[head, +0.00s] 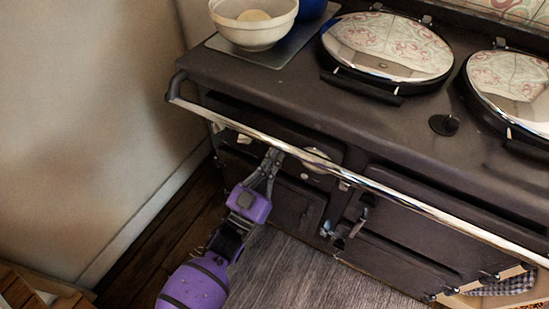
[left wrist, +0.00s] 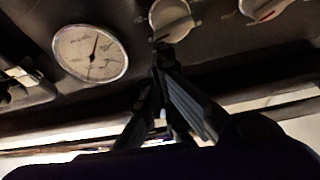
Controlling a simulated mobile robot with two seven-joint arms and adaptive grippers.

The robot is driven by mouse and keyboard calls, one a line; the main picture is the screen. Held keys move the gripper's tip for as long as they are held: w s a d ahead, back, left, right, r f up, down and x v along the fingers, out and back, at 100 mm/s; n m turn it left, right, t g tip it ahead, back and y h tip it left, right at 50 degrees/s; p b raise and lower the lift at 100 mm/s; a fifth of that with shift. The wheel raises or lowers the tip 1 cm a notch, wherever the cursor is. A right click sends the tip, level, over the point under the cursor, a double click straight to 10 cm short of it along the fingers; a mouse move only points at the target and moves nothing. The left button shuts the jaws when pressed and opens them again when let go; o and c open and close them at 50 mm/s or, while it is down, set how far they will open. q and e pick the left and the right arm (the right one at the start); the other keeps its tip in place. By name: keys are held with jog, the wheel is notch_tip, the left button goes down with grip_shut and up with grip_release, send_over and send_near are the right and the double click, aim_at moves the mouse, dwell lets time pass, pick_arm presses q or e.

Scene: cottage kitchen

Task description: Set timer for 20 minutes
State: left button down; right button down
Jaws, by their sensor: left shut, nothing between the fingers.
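My left gripper (head: 272,160) is shut and empty at the stove's front, by the chrome rail. In the left wrist view, the closed fingertips (left wrist: 163,60) are just below a silver knob (left wrist: 173,20); I cannot tell whether they touch it. A second silver knob (left wrist: 262,8) with a red mark is to its right, cut by the top edge. A round white dial (left wrist: 91,53) with a needle is to the left. I cannot tell which control is the timer, and no time setting is readable. My right gripper is not in view.
The dark stove (head: 270,83) has a chrome rail (head: 400,199) along its front. Two domed lids (head: 388,46) (head: 510,86) and a white bowl (head: 253,25) are on top. A wall (head: 90,110) stands close on the left. The floor (head: 290,275) in front is clear.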

pick_arm(q)
jog(key=shift+s+d+f+m+g+h, duration=0.15)
jog(key=shift+m+h, duration=0.1)
jog(key=shift+m, duration=0.3)
jog(key=shift+w+d+f+m+g+h, duration=0.15)
jog(key=shift+m+h, duration=0.1)
jog(key=shift+m, duration=0.3)
dwell(1.7)
jog(key=shift+s+a+r, duration=0.1)
dwell(0.4)
